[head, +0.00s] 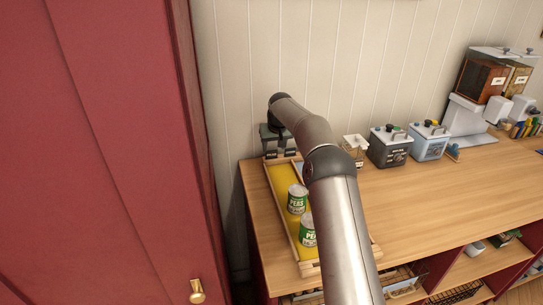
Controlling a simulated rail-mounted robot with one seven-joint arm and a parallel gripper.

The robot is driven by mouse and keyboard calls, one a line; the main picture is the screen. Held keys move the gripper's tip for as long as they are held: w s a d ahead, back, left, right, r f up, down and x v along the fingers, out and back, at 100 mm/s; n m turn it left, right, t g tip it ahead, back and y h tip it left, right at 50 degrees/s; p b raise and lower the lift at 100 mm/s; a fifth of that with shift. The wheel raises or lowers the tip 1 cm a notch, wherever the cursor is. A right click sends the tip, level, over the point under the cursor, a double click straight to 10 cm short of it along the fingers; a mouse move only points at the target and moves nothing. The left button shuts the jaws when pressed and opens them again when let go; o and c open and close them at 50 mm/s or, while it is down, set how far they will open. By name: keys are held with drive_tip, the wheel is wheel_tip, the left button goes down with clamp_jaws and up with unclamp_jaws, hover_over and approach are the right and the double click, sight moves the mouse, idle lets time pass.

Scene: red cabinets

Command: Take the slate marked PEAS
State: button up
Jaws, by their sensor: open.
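My arm reaches over the wooden counter towards its back left corner, near the wall. My gripper (281,154) points down there, at the far end of a wooden tray (269,188) with a yellow floor. It is open, with two dark fingertips apart; nothing shows clearly between them. Two green and white cans marked PEAS stand in the tray, one farther back (297,199) and one nearer (308,231). My arm covers part of the tray's right side. I cannot make out a slate marked PEAS; small dark shapes by the fingertips are too small to read.
A red cabinet (110,150) rises close on the left. Right of my arm stand a small pale holder (355,146), a dark box (390,148), a light blue box (429,142) and a dispenser (481,85). The counter's front right (450,190) is clear. Open shelves lie below.

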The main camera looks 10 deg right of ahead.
sight(272, 152)
drive_tip(key=shift+w+p+x, duration=0.25)
drive_tip(key=shift+p+x, duration=0.9)
drive_tip(key=shift+x, duration=1.5)
drive_tip(key=shift+a+r, duration=0.1)
drive_tip(key=shift+r, duration=0.05)
drive_tip(key=c, duration=0.7)
